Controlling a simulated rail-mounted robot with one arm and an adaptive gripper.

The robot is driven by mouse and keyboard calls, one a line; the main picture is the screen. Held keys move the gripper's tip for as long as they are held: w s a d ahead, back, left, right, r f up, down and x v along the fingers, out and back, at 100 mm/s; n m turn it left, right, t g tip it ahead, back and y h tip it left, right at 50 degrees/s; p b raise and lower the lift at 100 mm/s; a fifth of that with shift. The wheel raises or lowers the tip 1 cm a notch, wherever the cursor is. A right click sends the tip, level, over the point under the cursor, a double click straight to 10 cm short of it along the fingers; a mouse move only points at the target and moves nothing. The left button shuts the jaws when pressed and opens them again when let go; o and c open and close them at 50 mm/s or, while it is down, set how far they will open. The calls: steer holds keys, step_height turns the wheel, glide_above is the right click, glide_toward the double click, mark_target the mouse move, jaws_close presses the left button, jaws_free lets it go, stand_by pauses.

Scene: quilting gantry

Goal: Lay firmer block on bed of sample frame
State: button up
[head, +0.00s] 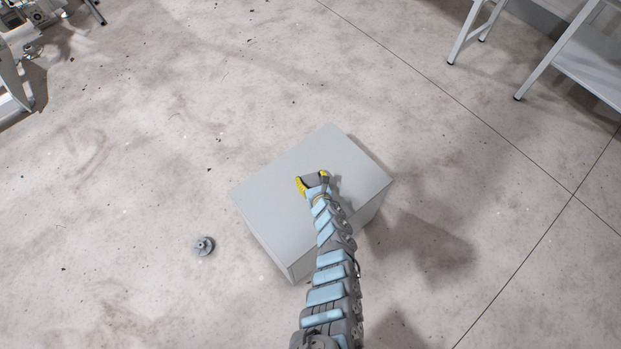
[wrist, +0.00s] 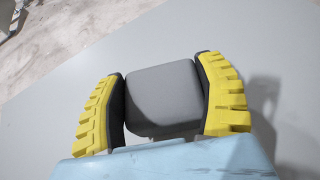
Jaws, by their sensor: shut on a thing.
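My gripper (head: 313,183) is over the top of a grey box-like stand in the head view. In the wrist view its two yellow-ridged fingers (wrist: 163,100) are shut on a dark grey block (wrist: 163,95) with rounded edges. The block sits between the black inner pads. In the head view the block is small and mostly hidden by the fingers. I cannot tell whether it is firmer than another block, as no second block shows. I see no sample frame that I can make out in either view.
The grey box (head: 285,185) stands on the concrete floor with a bare flat top. A small grey round part (head: 203,246) lies on the floor to its left. White metal-legged tables (head: 590,62) are at the top right, machinery (head: 25,35) at the top left. Much floor is clear.

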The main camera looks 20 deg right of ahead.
steer(key=o, duration=0.8)
steer(key=shift+f, duration=0.1)
steer(key=shift+c, duration=0.2)
steer(key=shift+s+r+p, duration=0.2)
steer(key=shift+r+p, duration=0.1)
steer(key=shift+p, duration=0.1)
steer(key=shift+p+v, duration=1.85)
steer(key=shift+v, duration=3.85)
steer(key=shift+s, duration=0.1)
